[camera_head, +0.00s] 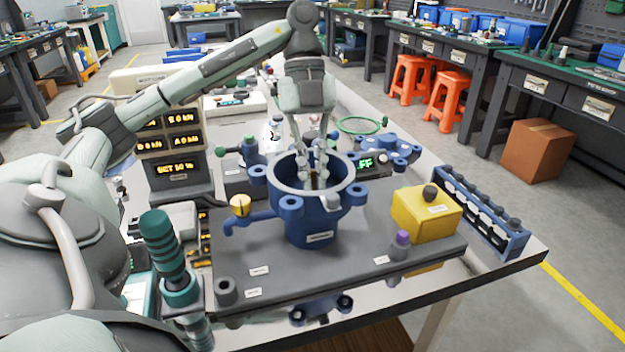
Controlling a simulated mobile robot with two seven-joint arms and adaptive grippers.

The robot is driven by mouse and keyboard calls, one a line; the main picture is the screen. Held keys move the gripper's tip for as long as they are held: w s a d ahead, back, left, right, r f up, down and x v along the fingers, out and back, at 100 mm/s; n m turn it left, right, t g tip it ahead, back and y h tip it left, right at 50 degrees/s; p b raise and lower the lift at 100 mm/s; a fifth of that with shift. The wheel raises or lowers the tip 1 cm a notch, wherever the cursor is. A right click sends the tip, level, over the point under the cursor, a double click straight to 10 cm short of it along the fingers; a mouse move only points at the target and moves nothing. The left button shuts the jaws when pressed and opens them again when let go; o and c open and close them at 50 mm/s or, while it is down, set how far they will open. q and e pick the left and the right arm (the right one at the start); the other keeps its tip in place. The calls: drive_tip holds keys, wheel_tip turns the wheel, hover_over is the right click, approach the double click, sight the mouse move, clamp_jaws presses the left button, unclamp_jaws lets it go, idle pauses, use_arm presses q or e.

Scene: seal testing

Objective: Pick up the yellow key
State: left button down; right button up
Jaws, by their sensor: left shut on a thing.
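My left gripper (316,172) reaches down from above into the open top of the blue flanged vessel (312,226). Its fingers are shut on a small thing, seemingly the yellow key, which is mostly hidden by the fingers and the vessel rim. I cannot make out its shape or whether it touches the vessel. My right gripper is not in view.
A yellow box (425,215) and blue rack (482,212) stand right. A teal-handled tool (160,245) stands at front left. Displays (175,168) stand behind left.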

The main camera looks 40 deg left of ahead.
sight(313, 171)
use_arm(q)
drive_tip(key=shift+r, duration=0.1)
drive_tip(key=shift+r, duration=4.85)
